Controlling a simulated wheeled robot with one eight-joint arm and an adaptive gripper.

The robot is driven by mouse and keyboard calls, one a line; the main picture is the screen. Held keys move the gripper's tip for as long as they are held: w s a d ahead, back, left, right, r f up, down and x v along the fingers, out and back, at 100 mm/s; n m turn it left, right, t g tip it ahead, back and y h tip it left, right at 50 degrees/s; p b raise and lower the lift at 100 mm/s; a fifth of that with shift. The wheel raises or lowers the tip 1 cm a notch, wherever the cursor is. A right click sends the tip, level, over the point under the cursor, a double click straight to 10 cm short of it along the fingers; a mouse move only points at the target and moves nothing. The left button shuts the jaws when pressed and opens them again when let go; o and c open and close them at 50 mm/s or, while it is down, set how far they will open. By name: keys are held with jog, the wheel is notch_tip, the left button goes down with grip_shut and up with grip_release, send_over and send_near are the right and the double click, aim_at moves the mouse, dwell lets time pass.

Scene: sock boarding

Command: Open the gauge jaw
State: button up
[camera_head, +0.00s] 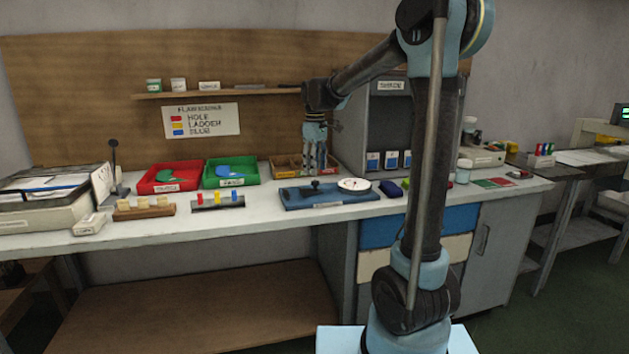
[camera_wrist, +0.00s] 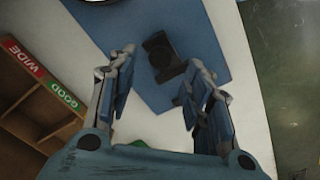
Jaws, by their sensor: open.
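The gauge has a blue base (camera_head: 330,200) with a white round dial (camera_head: 354,184) on its right and a small black jaw piece with a knob (camera_head: 315,185) on its left. In the wrist view the blue base (camera_wrist: 200,30) lies below my gripper, and the black jaw piece (camera_wrist: 165,58) shows between the spread fingers. The dial's edge (camera_wrist: 100,2) is cut off at the top. My gripper (camera_head: 319,168) points down, open and empty, above the left part of the gauge. Whether the fingers touch the jaw piece cannot be told.
A wooden compartment tray (camera_head: 285,168), with WIDE and GOOD labels in the wrist view (camera_wrist: 40,75), stands behind the gauge. Red (camera_head: 170,178) and green (camera_head: 231,173) bins are to the left. A dark blue object (camera_head: 391,189) lies close on the right. A grey cabinet (camera_head: 390,125) rises behind.

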aim_at(315, 181)
jog(key=shift+f, duration=2.5)
